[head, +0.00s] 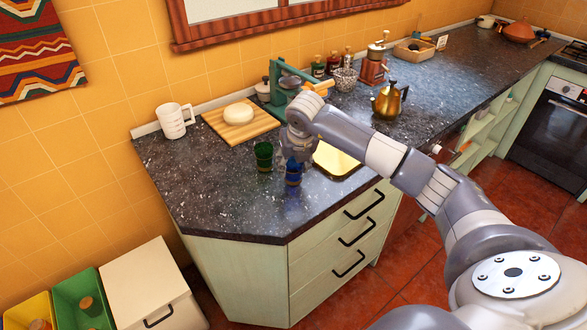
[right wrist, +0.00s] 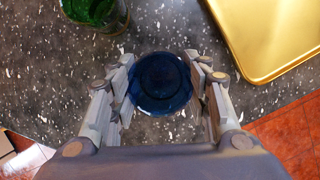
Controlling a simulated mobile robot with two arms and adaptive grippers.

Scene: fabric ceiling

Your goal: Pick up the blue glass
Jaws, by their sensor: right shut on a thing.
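The blue glass (head: 293,176) is near the front edge of the dark speckled counter (head: 215,190). In the right wrist view the blue glass (right wrist: 161,82) is seen from above, between the two fingers of my right gripper (right wrist: 161,95). In the head view my right gripper (head: 296,152) reaches down over the glass and hides its upper part. The fingers are shut on the glass from both sides. I cannot tell whether the glass touches the counter. My left gripper is in neither view.
A green glass (head: 263,156) stands close to the left of the blue one, also in the right wrist view (right wrist: 97,12). A golden tray (head: 337,160) lies close to the right. A white mug (head: 172,120) and a cutting board (head: 241,128) are behind. The counter's front left is clear.

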